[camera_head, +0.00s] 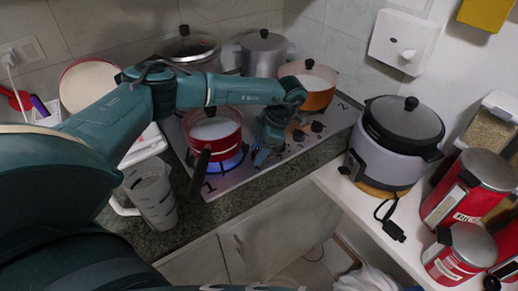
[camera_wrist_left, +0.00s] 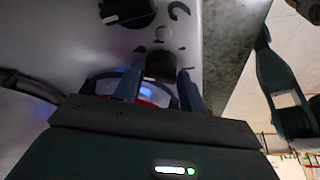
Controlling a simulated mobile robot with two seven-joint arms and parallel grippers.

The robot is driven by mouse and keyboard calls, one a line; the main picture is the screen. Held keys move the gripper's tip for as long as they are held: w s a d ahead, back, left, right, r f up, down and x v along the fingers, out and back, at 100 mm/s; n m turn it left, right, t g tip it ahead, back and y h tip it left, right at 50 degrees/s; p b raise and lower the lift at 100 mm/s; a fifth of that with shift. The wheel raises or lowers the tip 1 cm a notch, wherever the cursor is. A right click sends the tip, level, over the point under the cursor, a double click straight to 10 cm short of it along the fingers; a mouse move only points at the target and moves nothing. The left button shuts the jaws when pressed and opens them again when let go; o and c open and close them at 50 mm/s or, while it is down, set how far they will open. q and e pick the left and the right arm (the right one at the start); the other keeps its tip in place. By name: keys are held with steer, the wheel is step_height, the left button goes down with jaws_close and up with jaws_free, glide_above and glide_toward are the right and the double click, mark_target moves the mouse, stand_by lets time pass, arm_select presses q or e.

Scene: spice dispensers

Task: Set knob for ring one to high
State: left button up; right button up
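The white stove top (camera_head: 245,178) carries a red saucepan (camera_head: 212,128) on the ring marked 1, and a blue flame (camera_head: 231,161) burns under it. My left gripper (camera_head: 264,155) points down at the stove's knob row, just right of the saucepan. In the left wrist view its two fingers (camera_wrist_left: 160,88) are apart, with a dark knob (camera_wrist_left: 160,66) between or just beyond them; I cannot tell whether they touch it. Another black knob (camera_wrist_left: 128,10) with a white mark is at the top of that view. More knobs (camera_head: 298,135) show right of the gripper.
An orange pot (camera_head: 318,98) and a grey pot (camera_head: 264,58) stand at the back of the stove. A clear jug (camera_head: 152,195) stands left. A rice cooker (camera_head: 385,160) and red canisters (camera_head: 468,185) are on the right counter. The saucepan's handle (camera_head: 200,172) sticks out forward.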

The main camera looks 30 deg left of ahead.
arm_select(q)
steer(key=c, duration=0.6)
steer(key=shift+m+t+b, duration=0.35)
steer(key=shift+m+t, duration=0.05)
steer(key=shift+m, duration=0.7)
steer(key=shift+m+t+y, duration=0.3)
steer(key=shift+m+t, duration=0.1)
steer(key=shift+m, duration=0.7)
steer(key=o, duration=1)
arm_select(e)
steer(key=shift+f, duration=0.1)
arm_select(q)
steer(key=shift+d+r, duration=0.1)
steer(key=b+v, duration=0.3)
steer(key=v, duration=1)
steer(key=shift+w, duration=0.1)
arm_select(e)
steer(key=shift+w+a+f+t, duration=0.1)
steer(key=shift+a+f+t, duration=0.2)
